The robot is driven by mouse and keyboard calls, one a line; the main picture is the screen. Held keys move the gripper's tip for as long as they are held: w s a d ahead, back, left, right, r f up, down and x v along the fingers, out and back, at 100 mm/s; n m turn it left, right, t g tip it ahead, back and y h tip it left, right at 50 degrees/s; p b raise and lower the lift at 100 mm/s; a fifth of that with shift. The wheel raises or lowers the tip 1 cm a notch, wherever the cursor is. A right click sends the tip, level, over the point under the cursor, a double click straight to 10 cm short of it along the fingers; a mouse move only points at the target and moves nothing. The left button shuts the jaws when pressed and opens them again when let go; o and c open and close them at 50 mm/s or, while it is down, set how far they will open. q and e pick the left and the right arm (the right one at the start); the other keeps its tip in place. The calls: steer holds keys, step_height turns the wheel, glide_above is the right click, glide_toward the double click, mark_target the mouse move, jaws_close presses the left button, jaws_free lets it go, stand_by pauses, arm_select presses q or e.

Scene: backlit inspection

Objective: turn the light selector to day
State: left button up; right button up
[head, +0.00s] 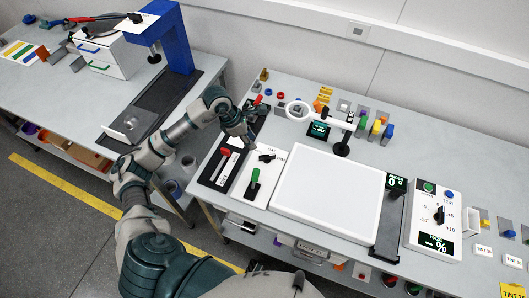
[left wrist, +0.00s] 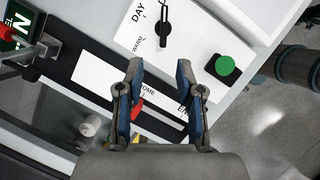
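The light selector (left wrist: 162,30) is a black bar-shaped knob on a white panel (left wrist: 195,28). In the left wrist view its bar runs nearly up and down, with the DAY label left of its top end and the WARM label lower left. In the head view the selector (head: 267,157) sits left of the large white light panel. My left gripper (head: 246,141) is just behind it, above the bench; in the wrist view my open fingers (left wrist: 158,72) point towards the knob, apart from it and empty. My right gripper is in neither view.
The white light panel (head: 328,193) lies to the right. A ring magnifier (head: 298,111) on a stand rises behind.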

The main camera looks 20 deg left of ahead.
mark_target(268, 155)
arm_select(q)
steer(key=x, duration=0.4)
steer(key=shift+w+f, duration=0.2)
steer(key=shift+f, duration=0.15)
steer(key=d+f, duration=0.2)
steer(key=w+d+f, duration=0.1)
steer(key=d+f, duration=0.1)
steer(key=shift+d+f, duration=0.2)
steer(key=shift+d, duration=0.1)
steer(key=shift+w+d+f, duration=0.1)
steer(key=shift+d+f, duration=0.05)
steer(key=shift+f, duration=0.25)
steer(key=shift+a+f, duration=0.1)
steer(key=shift+a, duration=0.4)
steer(key=shift+a+f, duration=0.15)
steer(key=shift+a, duration=0.55)
steer(key=shift+c, duration=0.2)
steer(key=shift+a, duration=0.15)
steer(key=c, duration=0.4)
jaws_close()
steer(key=shift+d, duration=0.4)
steer(key=shift+d+r, duration=0.25)
steer(key=shift+w+d, duration=0.1)
steer(key=shift+d, duration=0.15)
steer(key=shift+a, duration=0.2)
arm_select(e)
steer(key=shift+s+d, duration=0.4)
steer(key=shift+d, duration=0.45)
